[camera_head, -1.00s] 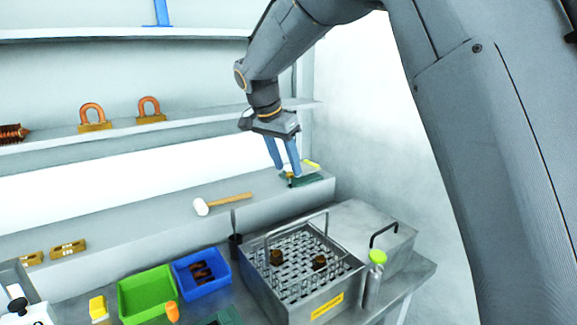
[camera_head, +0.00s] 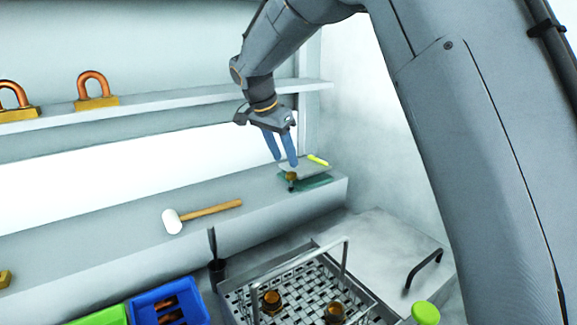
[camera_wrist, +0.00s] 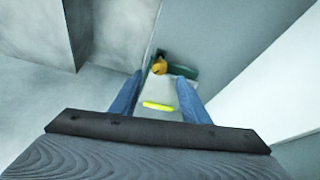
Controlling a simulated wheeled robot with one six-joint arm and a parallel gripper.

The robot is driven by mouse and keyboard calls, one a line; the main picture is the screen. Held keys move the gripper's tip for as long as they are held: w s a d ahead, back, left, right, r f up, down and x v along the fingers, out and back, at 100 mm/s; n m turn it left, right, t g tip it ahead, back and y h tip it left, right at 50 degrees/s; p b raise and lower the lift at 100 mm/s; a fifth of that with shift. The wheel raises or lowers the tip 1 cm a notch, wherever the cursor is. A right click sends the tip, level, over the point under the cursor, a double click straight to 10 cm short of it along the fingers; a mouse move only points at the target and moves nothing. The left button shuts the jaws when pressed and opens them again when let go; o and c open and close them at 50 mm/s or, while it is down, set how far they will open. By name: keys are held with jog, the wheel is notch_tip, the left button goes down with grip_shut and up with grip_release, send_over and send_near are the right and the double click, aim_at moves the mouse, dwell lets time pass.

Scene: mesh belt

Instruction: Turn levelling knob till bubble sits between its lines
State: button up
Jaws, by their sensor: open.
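The levelling device sits on the raised ledge at the right end, with a pale plate (camera_head: 304,168) over a green base (camera_head: 308,184). A yellow-green bubble vial (camera_head: 317,159) lies on the plate; it also shows in the wrist view (camera_wrist: 158,106). The brass levelling knob (camera_head: 291,176) is at the plate's near left corner; it also shows in the wrist view (camera_wrist: 159,66). The bubble and its lines are too small to make out. My gripper (camera_head: 284,163) is open, its blue fingers just above the device, apart from the knob and holding nothing.
A white-headed mallet (camera_head: 172,221) lies on the ledge to the left. Below are a wire basket (camera_head: 243,303) with brown pieces, a metal lid with a black handle (camera_head: 422,270), a blue bin (camera_head: 140,303) and a green bin (camera_head: 100,317). A wall closes the right side.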

aim_at(291, 173)
jog(key=shift+p+x, duration=0.75)
jog(key=shift+x, duration=1.9)
jog(key=shift+d, duration=0.1)
jog(key=c, duration=1)
jog(key=shift+n, duration=0.4)
jog(key=n+y+b, duration=0.1)
jog(key=n, duration=0.1)
jog(key=shift+s+d+n+t, duration=0.1)
jog(key=shift+d+n+t, duration=0.05)
jog(key=shift+n+t, duration=0.25)
jog(key=shift+d+n+t+y, duration=0.15)
jog(key=shift+n+y, duration=0.25)
jog(key=shift+n, duration=0.55)
jog(key=shift+n+t+y, duration=0.15)
jog(key=shift+n+y, duration=0.25)
jog(key=shift+n, duration=0.55)
